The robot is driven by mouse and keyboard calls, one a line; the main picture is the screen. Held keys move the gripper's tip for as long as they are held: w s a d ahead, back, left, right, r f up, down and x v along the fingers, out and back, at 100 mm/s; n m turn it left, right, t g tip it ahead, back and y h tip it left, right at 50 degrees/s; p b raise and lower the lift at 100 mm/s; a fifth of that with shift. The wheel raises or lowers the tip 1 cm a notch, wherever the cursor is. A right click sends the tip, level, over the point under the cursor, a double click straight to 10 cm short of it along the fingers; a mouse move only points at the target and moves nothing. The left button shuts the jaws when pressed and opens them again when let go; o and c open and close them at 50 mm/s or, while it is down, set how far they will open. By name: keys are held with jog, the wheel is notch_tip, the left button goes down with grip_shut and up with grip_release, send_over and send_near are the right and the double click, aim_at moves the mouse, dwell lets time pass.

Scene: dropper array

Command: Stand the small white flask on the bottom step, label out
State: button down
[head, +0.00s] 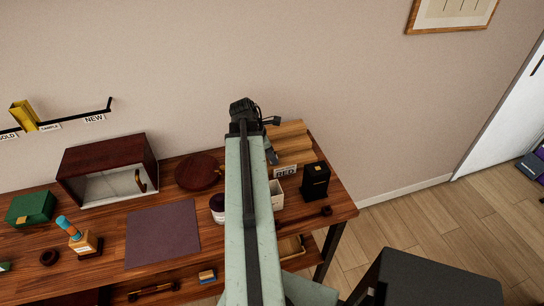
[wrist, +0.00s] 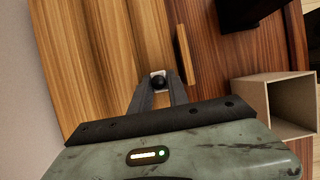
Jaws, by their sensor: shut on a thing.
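My gripper (wrist: 158,88) is shut on the small white flask (wrist: 155,74), which shows from above with a round black cap. The flask is over the lowest part of the light wooden steps (wrist: 90,45), near their front lip. I cannot tell whether its base touches the step. Its label is not visible. In the head view, the wooden steps (head: 290,138) stand at the back right of the table, and my gripper (head: 271,157) is at their left side. The flask cannot be made out there.
An open pale box (wrist: 292,100) stands beside the steps, near a black box (head: 315,182). A sign (head: 285,171) is in front of the steps. A round dark-red board (head: 198,172) lies to the left. The purple mat (head: 160,235) is bare.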

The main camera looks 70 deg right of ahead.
jog(key=c, duration=1.5)
grip_release()
jog(key=shift+f, duration=0.1)
jog(key=shift+c, duration=0.2)
jog(key=p+v, duration=1.1)
jog(key=v, duration=0.1)
